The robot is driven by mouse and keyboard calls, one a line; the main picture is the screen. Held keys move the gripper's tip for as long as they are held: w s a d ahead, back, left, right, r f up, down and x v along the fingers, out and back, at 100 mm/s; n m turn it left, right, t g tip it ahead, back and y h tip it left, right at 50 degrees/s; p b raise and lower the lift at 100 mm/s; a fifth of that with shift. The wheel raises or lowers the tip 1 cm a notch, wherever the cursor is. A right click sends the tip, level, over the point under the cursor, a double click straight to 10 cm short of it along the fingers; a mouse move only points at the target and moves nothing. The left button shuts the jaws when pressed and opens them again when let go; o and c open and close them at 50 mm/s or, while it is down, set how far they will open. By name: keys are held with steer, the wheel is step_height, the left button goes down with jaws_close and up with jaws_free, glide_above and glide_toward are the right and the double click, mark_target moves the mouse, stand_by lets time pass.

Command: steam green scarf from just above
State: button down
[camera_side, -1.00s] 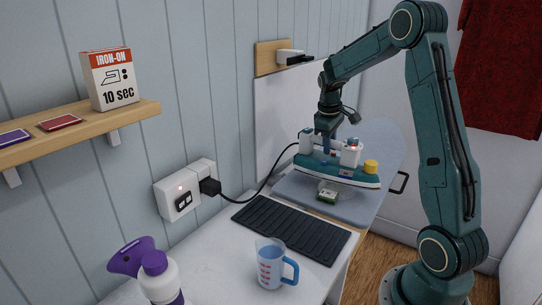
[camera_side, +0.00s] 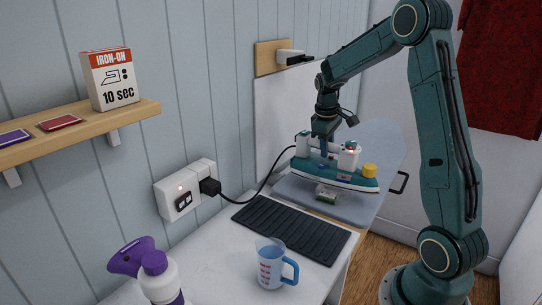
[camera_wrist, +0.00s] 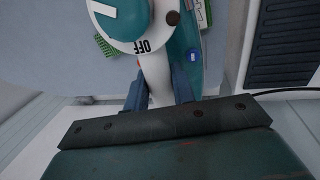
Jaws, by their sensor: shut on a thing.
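My gripper (camera_side: 324,148) is shut on the handle of a teal and white steam iron (camera_side: 345,177). In the wrist view my gripper (camera_wrist: 160,92) grips the white handle, beside a teal dial (camera_wrist: 122,18) marked OFF. The iron hangs level or nearly so, low over the ironing board. The iron hides what lies between; contact cannot be told.
The grey-blue ironing board (camera_side: 375,150) lies beyond a ribbed black mat (camera_side: 290,228). The iron's cord runs to a wall socket (camera_side: 180,195). A measuring jug (camera_side: 270,263) and a purple-topped bottle (camera_side: 160,278) stand on the near counter.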

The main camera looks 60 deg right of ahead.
steer(key=shift+s+a+r, duration=0.1)
steer(key=shift+s+a, duration=0.05)
steer(key=shift+a, duration=1.25)
steer(key=shift+s+a, duration=0.1)
steer(key=shift+a, duration=1.25)
stand_by(0.3)
steer(key=shift+r, duration=0.15)
step_height(320, 180, up, 8)
stand_by(1.3)
steer(key=shift+a, duration=0.1)
steer(key=w+a, duration=0.3)
steer(key=a, duration=1.3)
steer(key=shift+w+f, duration=0.15)
steer(key=shift+f, duration=0.05)
stand_by(0.6)
